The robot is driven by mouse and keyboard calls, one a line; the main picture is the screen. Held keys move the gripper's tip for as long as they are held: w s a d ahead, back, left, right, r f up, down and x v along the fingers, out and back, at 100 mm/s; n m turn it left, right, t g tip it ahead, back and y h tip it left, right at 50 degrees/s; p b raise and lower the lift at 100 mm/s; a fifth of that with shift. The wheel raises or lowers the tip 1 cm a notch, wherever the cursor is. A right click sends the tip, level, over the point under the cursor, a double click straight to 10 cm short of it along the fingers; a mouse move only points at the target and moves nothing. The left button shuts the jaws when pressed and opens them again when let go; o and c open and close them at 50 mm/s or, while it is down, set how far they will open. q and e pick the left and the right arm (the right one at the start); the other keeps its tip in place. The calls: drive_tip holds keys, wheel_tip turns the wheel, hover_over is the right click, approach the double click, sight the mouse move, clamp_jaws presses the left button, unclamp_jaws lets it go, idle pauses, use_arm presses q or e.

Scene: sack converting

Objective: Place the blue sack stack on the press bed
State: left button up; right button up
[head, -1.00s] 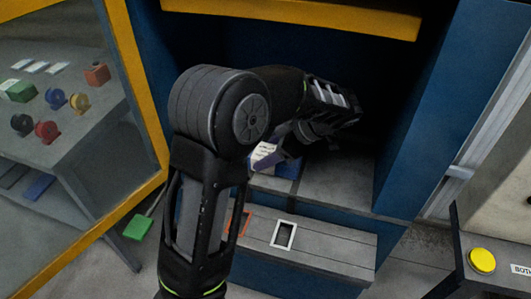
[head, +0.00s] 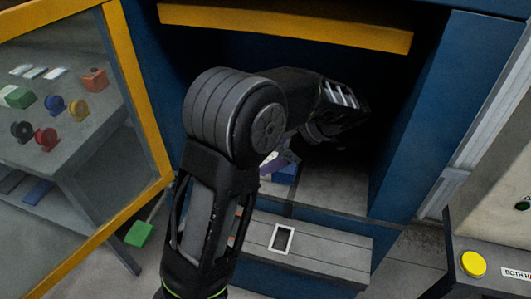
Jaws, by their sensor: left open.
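The blue sack stack (head: 286,176) lies at the left of the grey press bed (head: 335,188), inside the blue press. Only a small blue part shows; my left arm covers much of it. My right gripper is not in view.
A yellow bar (head: 285,28) crosses the top of the press opening. A grey front ledge (head: 325,252) carries a white square frame (head: 282,238). A yellow-framed clear door (head: 135,90) stands open at left. A yellow button (head: 473,263) is at lower right.

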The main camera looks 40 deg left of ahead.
use_arm(q)
drive_tip(key=p+v, duration=0.1)
drive_tip(key=v, duration=0.2)
drive_tip(key=shift+r, duration=0.15)
drive_tip(key=shift+w+d+r+p, duration=0.1)
drive_tip(key=shift+d+r+p, duration=0.2)
drive_tip(key=shift+p, duration=0.1)
drive_tip(key=shift+f, duration=0.1)
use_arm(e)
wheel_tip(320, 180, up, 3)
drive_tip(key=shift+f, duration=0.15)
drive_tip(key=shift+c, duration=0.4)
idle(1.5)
